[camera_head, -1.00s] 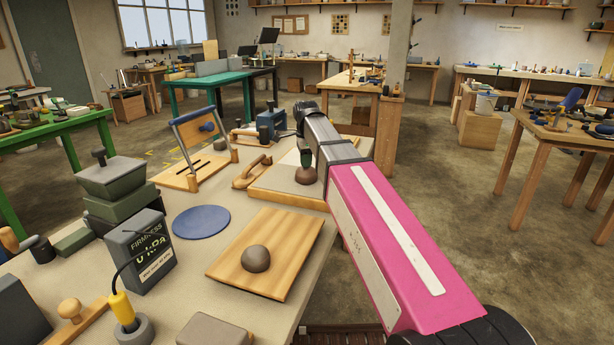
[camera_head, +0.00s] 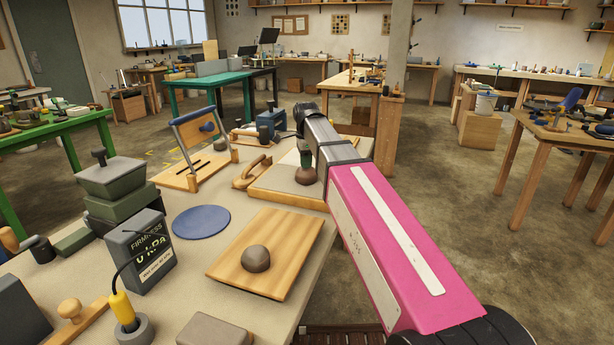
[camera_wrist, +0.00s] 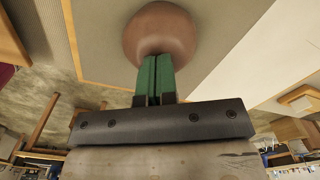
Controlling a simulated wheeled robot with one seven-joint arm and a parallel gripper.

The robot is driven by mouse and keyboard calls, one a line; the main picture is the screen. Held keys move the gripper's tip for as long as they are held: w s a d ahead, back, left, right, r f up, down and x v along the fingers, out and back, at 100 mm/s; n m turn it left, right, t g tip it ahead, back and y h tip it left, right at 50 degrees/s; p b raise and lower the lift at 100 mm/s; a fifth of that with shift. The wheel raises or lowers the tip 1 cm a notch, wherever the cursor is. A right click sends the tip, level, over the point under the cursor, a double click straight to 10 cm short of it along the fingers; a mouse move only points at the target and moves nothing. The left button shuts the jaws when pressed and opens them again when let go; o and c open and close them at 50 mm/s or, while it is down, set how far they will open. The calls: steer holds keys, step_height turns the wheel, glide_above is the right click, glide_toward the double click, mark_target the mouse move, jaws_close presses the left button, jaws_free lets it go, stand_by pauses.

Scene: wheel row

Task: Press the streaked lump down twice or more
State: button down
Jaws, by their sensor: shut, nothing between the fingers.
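A reddish-brown rounded lump (camera_head: 306,177) sits on the pale slab with a wooden edge, at the far right end of the bench. In the wrist view the lump (camera_wrist: 160,32) is at the top centre, smooth and domed; I cannot make out clear streaks. My gripper (camera_head: 306,164) points down over it. Its green fingers (camera_wrist: 155,62) are shut together with nothing between them. The fingertips are at the lump's top; whether they touch it or hang just above is hard to tell. A grey-brown lump (camera_head: 256,258) sits on a wooden board nearer the front.
The wooden board (camera_head: 290,231) lies in front of the pale slab (camera_head: 270,184). A blue disc (camera_head: 201,221) and a firmness meter reading 0 kPa (camera_head: 140,252) are to the left. A wooden-handled tool (camera_head: 252,172) lies just left of the slab.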

steer(key=shift+r, duration=1.75)
